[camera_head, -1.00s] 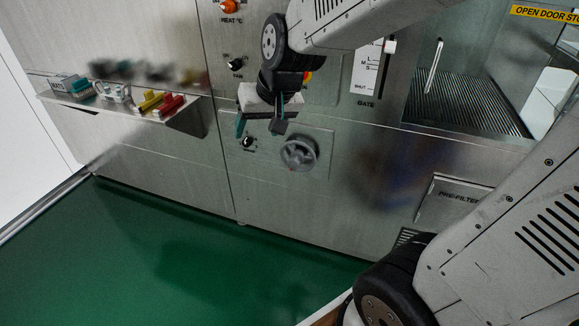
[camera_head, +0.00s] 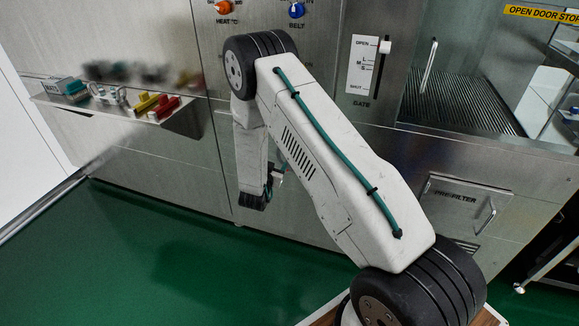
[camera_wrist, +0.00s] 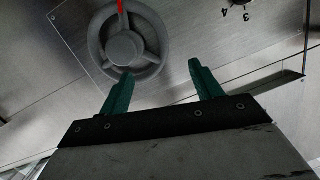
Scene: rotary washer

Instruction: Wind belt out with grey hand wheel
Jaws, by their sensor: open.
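The grey hand wheel (camera_wrist: 145,38) shows at the upper left in the wrist view. It is a round spoked wheel with a thick hub and a red mark at the top, mounted on a square metal plate. My gripper (camera_wrist: 160,82) is open, its two green fingers apart and nothing between them. The left fingertip lies close below the wheel's lower rim in the picture; I cannot tell if it touches. The right fingertip is off to the right of the wheel. In the head view my arm hides the wheel, and the fingers are not clearly seen.
A numbered dial (camera_wrist: 238,3) sits at the top right in the wrist view. In the head view, a shelf (camera_head: 110,107) with small coloured objects juts out at left. A pre-filter panel (camera_head: 463,205) with a handle is at right. Green floor (camera_head: 150,250) is open at lower left.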

